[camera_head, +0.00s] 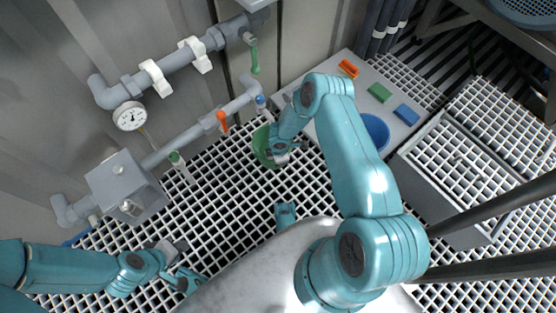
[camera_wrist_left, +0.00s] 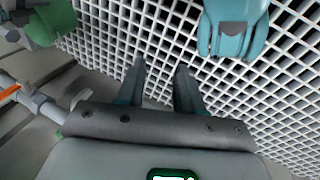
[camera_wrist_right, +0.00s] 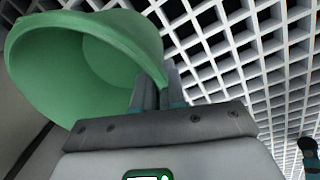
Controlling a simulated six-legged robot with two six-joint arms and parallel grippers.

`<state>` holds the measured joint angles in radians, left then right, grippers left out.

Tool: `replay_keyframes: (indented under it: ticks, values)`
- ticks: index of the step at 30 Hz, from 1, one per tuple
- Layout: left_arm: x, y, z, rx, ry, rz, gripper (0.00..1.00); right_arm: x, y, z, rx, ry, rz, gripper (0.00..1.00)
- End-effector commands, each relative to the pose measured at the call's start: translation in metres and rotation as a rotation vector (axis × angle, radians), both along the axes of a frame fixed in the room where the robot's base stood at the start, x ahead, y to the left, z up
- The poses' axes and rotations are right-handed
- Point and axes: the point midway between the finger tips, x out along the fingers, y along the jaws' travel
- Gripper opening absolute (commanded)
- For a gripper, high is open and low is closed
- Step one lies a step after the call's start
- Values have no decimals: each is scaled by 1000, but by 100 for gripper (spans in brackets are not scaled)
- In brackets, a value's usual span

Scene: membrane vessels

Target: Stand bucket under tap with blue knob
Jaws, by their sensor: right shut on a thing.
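The green bucket (camera_head: 260,150) is at the grating beside the pipe, just below the tap with the blue knob (camera_head: 261,101) in the head view. My right gripper (camera_head: 281,152) is shut on the bucket's rim. The right wrist view shows the bucket (camera_wrist_right: 85,55) with its open mouth to the left and its rim between the fingers (camera_wrist_right: 157,92). I cannot tell whether its base touches the grating. My left gripper (camera_head: 180,262) is low at the left, empty. Its fingers (camera_wrist_left: 160,85) stand apart over the grating in the left wrist view.
Taps with an orange knob (camera_head: 222,121) and a green knob (camera_head: 176,158) sit on the same pipe. A blue bucket (camera_head: 375,130) stands right of my right arm. A grey shelf (camera_head: 342,68) holds orange, green and blue blocks. A gauge (camera_head: 130,115) hangs at the left.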

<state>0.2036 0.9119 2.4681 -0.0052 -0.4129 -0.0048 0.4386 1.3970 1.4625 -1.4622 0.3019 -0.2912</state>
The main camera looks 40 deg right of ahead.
Motion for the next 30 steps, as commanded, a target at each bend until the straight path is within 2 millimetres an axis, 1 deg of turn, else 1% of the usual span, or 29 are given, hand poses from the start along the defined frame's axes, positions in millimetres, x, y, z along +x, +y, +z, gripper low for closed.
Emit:
replay_keyframes:
  ticks: [3, 6, 7, 8, 9, 17, 20, 23, 30]
  values:
    - [0, 0, 1, 0, 1, 0, 36, 0, 0, 1, 0, 0, 0, 0]
    - [1, 0, -2, 1, -3, 0, 36, 0, 0, -2, 0, 0, 0, 0]
    - [1, 0, -2, 1, -5, 1, 36, 0, 0, -2, 0, 1, 0, 14]
    - [1, 0, -1, 1, -4, 0, 36, 0, 0, -1, 0, 1, 0, 23]
    - [1, 0, -1, 1, -4, 0, 36, 0, 0, -1, 0, 1, 0, 36]
    - [1, 0, -1, 1, -3, 0, 36, -1, 0, -1, 0, 1, 0, 36]
    - [-1, 0, 5, -1, 3, -1, 36, 0, 0, 5, 0, 0, 0, 36]
    - [-6, -1, 14, -5, 20, -3, 36, -1, 0, 21, 0, -1, 1, 36]
    - [-24, -5, 40, -16, 81, -11, 36, -6, 2, 78, 0, -1, 1, 36]
